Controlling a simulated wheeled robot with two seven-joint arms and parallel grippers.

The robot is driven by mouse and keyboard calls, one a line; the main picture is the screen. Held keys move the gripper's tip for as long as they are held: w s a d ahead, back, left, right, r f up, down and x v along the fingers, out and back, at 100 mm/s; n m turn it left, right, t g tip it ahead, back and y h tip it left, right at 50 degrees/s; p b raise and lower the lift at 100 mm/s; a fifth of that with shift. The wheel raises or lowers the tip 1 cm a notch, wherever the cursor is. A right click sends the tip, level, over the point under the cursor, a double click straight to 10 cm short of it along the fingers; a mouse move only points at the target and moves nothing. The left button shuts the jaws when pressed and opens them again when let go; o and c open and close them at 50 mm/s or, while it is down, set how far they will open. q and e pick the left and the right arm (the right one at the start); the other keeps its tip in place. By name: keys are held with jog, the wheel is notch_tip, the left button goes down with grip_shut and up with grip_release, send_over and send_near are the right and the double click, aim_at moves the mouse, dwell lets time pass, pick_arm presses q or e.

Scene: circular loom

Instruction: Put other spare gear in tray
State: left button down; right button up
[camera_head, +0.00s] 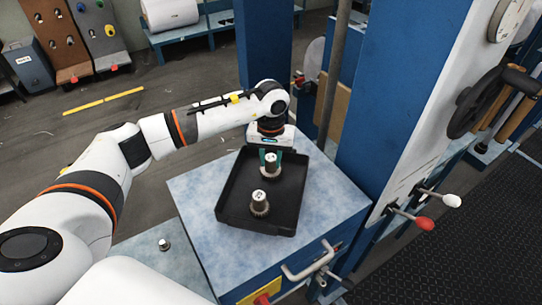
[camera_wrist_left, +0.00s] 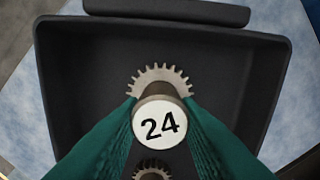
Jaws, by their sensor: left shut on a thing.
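My left gripper (camera_head: 270,152) reaches over the far part of the black tray (camera_head: 229,207). Its green fingers are shut on a gear with a grey hub (camera_head: 271,166). In the left wrist view this gear (camera_wrist_left: 160,118) shows a white cap marked 24 and a toothed rim. It is inside the tray's outline; I cannot tell whether it touches the floor. A second gear (camera_head: 259,204) stands upright in the nearer part of the tray. It also shows partly at the bottom of the left wrist view (camera_wrist_left: 152,172). My right gripper is not in view.
The tray lies on a blue mottled cabinet top (camera_head: 203,203). A small metal piece (camera_head: 164,244) stands on a lower surface to the left. A blue machine column (camera_head: 382,110) rises close to the right, with red and white knobbed levers (camera_head: 424,223).

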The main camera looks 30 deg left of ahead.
pick_arm(q)
jog(key=shift+f, duration=0.3)
jog(key=shift+s, duration=0.1)
jog(key=c, duration=1.5)
grip_release()
jog(key=shift+f, duration=0.15)
jog(key=o, duration=0.4)
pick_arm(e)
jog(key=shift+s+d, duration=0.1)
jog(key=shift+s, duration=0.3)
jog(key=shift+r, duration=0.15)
